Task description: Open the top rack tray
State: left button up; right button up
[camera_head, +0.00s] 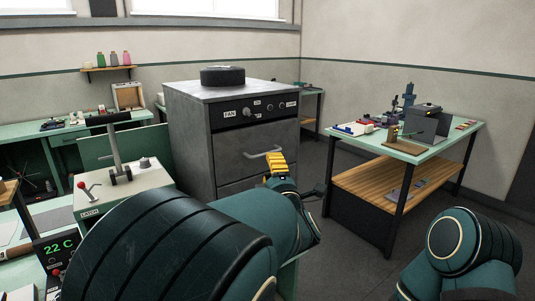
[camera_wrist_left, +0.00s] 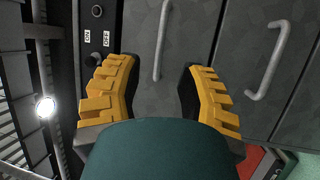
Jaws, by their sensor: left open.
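A grey metal cabinet (camera_head: 190,139) stands in the middle of the head view, its front facing right. Its top rack tray (camera_head: 233,154) is shut under a black control panel and has a pale bar handle (camera_head: 266,151). My left gripper (camera_head: 276,164), with yellow ribbed fingers, is just in front of that handle. In the left wrist view the gripper (camera_wrist_left: 158,75) is open and empty. The top tray's handle (camera_wrist_left: 161,42) shows ahead between the two fingers, with no clear contact. A lower tray's handle (camera_wrist_left: 268,60) is to the right there. My right gripper is out of view.
The black panel (camera_head: 256,111) carries a FAN label and knobs. A black round part (camera_head: 222,76) sits on the cabinet top. A green-topped workbench (camera_head: 400,148) with equipment stands at the right. Bare floor (camera_head: 330,225) lies between it and the cabinet. Other benches stand at the left.

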pick_arm(q)
jog(key=x, duration=0.7)
grip_shut()
